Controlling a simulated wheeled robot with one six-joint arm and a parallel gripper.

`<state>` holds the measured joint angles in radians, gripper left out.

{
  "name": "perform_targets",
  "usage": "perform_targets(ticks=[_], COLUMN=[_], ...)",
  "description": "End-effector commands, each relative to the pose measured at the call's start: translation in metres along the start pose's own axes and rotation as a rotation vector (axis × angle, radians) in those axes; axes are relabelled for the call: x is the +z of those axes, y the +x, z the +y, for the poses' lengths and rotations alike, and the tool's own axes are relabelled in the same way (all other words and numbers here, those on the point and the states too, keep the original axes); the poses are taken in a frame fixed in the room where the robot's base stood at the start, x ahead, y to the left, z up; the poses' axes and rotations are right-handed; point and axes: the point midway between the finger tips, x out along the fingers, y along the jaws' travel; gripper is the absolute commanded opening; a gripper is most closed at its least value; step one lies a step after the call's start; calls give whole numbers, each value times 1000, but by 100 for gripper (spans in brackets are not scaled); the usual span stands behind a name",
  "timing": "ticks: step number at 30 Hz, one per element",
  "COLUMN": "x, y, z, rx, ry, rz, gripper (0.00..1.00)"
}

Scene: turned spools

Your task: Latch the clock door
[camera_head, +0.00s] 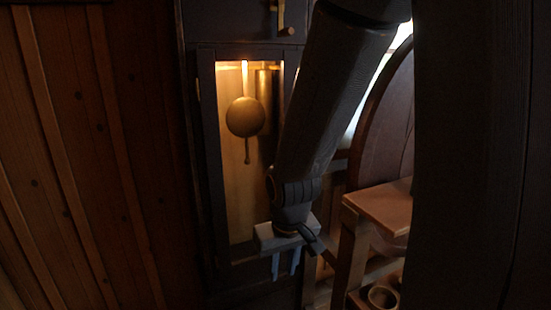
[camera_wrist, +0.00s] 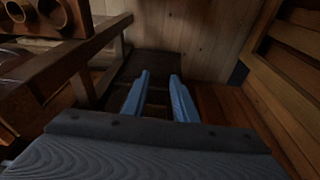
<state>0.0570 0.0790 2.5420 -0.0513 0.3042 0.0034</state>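The tall dark clock case (camera_head: 193,150) stands at the middle left of the head view. Its door (camera_head: 208,150) has a long lit opening, with a round brass pendulum (camera_head: 242,117) and a brass cylinder (camera_head: 264,100) inside. The door looks about flush with the case, but I cannot tell whether it is fully closed. A small brass fitting (camera_head: 280,14) with a knob sits above the door; I cannot tell if it is the latch. My gripper (camera_head: 285,264) hangs in front of the door's lower right. In the wrist view its blue fingers (camera_wrist: 160,78) are apart, with nothing between them.
A wooden stand (camera_head: 380,208) with a round cup-like piece (camera_head: 383,296) low on it is close right of my gripper. In the wrist view, hollow round pieces (camera_wrist: 54,12) lie on a wooden frame at upper left. A plank wall (camera_head: 80,150) fills the left.

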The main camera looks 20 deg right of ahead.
Motion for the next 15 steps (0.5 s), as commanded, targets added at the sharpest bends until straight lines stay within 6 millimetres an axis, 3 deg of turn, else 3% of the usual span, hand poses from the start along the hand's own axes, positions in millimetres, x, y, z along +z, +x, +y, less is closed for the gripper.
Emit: perform_targets(ticks=[3, 8, 12, 15], x=[-53, -128, -180, -207], y=[9, 7, -9, -27], z=[34, 80, 116, 138], rx=[32, 54, 51, 35], ry=[18, 20, 14, 7], rz=[181, 473, 728, 906], gripper=[26, 26, 26, 26])
